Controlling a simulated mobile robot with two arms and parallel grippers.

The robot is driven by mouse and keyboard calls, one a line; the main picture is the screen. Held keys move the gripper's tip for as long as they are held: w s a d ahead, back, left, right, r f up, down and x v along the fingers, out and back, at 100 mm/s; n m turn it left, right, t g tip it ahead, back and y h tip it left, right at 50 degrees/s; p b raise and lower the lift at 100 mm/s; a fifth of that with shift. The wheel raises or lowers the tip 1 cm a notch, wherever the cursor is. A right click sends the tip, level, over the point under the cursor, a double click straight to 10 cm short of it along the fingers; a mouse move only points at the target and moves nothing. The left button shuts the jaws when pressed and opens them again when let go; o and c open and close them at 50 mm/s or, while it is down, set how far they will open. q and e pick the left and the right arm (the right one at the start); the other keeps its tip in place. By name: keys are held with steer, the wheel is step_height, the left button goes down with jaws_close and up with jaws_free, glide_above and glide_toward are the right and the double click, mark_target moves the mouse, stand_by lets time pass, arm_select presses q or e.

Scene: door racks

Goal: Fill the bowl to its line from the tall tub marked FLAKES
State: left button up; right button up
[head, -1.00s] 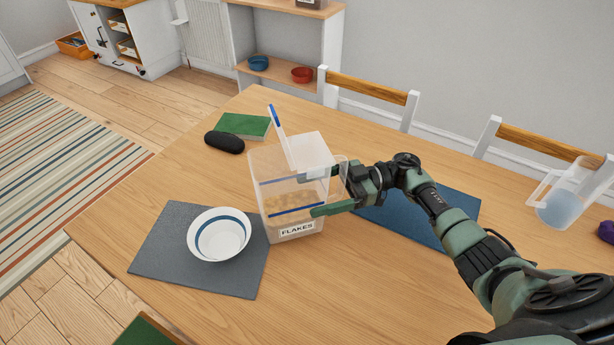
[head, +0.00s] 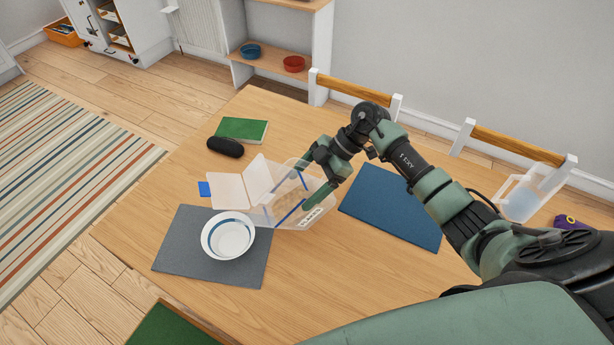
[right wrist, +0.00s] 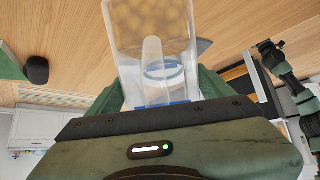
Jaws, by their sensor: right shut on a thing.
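The clear tub marked FLAKES (head: 318,222) is tilted over toward the left, its hinged lid (head: 246,183) swung open on the left side. Tan flakes show inside its lower part. My right gripper (head: 298,196) is shut on the tub; its green fingers also flank the tub in the right wrist view (right wrist: 158,95). The white bowl (head: 228,250) with a blue line inside stands just left of the tub's mouth; I see no flakes in it. Whether the tub overhangs its rim is hard to tell. My left gripper is out of view.
The bowl stands on a grey mat (head: 200,268). A blue mat (head: 390,215) lies right of the tub. A green book (head: 241,129) and a black case (head: 225,146) lie behind. A clear jug (head: 525,198) stands far right. The table's front middle is clear.

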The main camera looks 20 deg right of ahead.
mark_target(283, 180)
steer(key=shift+a+r+h, duration=0.25)
steer(key=shift+a+h, duration=0.2)
steer(key=shift+h, duration=0.25)
steer(key=a+h, duration=0.1)
steer(key=a+h+p, duration=0.1)
steer(key=a+r+h+p, duration=0.1)
steer(key=shift+w+h, duration=0.3)
steer(key=r+p, duration=0.1)
steer(key=p, duration=0.1)
steer(key=a+r+h+p, duration=0.1)
steer(key=p, duration=0.1)
steer(key=shift+r+g+h, duration=0.3)
steer(key=shift+r, duration=0.1)
steer(key=a+h+p, duration=0.1)
steer(key=a, duration=0.1)
steer(key=a+r+h+p, duration=0.1)
steer(key=h, duration=0.1)
steer(key=shift+w+a+r, duration=0.1)
steer(key=shift+a, duration=0.25)
steer(key=shift+d+f, duration=0.1)
steer(key=shift+f, duration=0.2)
